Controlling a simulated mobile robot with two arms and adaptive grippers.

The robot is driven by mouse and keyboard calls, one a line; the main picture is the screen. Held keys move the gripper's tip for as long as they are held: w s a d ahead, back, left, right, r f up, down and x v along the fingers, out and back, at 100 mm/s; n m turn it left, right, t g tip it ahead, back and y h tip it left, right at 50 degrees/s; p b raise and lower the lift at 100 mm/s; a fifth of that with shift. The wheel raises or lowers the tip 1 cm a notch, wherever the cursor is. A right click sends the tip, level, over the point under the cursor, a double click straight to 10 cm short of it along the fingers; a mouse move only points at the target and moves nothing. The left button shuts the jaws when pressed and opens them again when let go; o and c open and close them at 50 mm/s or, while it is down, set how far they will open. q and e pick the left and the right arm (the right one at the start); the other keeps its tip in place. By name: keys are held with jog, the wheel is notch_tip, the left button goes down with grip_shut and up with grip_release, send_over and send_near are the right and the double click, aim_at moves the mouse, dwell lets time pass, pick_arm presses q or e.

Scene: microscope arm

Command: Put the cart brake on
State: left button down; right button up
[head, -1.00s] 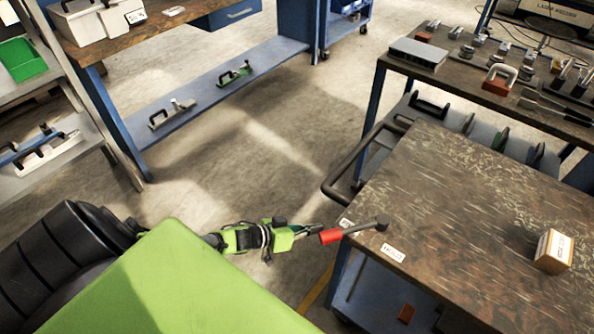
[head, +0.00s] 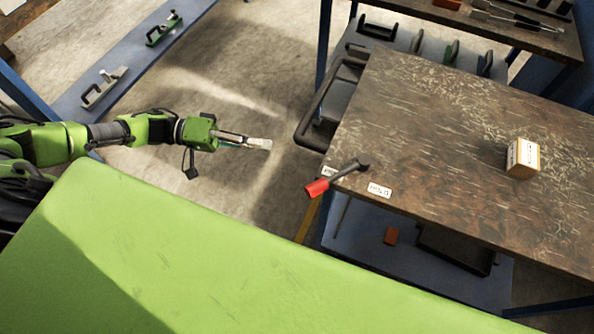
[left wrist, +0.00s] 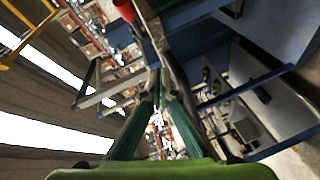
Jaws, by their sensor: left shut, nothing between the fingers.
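The cart (head: 450,150) has a worn brown top and stands at the right of the head view. Its brake lever (head: 345,172) pivots near the top's near left corner. The lever's red grip (head: 317,188) sticks out past the edge, toward the lower left. A white label (head: 380,190) lies right of the lever and another (head: 328,171) lies just beside its left side; their text is too small to read. My left gripper (head: 266,144) is shut and empty, left of the red grip and apart from it. The left wrist view also shows the shut fingers (left wrist: 160,78) and red grip (left wrist: 123,9).
A small cardboard box (head: 522,158) sits on the cart top. A black push handle (head: 325,105) juts from the cart's left side. A workbench with tools (head: 500,20) stands behind it. Open floor lies around my left gripper.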

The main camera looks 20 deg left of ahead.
pick_arm(q)
jog(key=s+r+g, duration=0.1)
jog(key=s, duration=0.1)
jog(key=s+a+r+n+g, duration=0.1)
jog(key=s+r, duration=0.1)
jog(key=shift+a+r+h, duration=0.1)
jog(key=shift+a+h, duration=0.1)
jog(key=shift+h, duration=0.1)
pick_arm(e)
jog(key=shift+a, duration=0.15)
jog(key=shift+a+r, duration=0.1)
pick_arm(q)
jog(key=s+p+x, duration=0.2)
jog(key=p+x, duration=0.1)
jog(key=x, duration=1)
jog(key=shift+s+f, duration=0.25)
jog(key=shift+s, duration=0.1)
pick_arm(e)
notch_tip(320, 180, up, 4)
jog(key=shift+f, duration=0.25)
pick_arm(q)
jog(key=shift+d, duration=0.1)
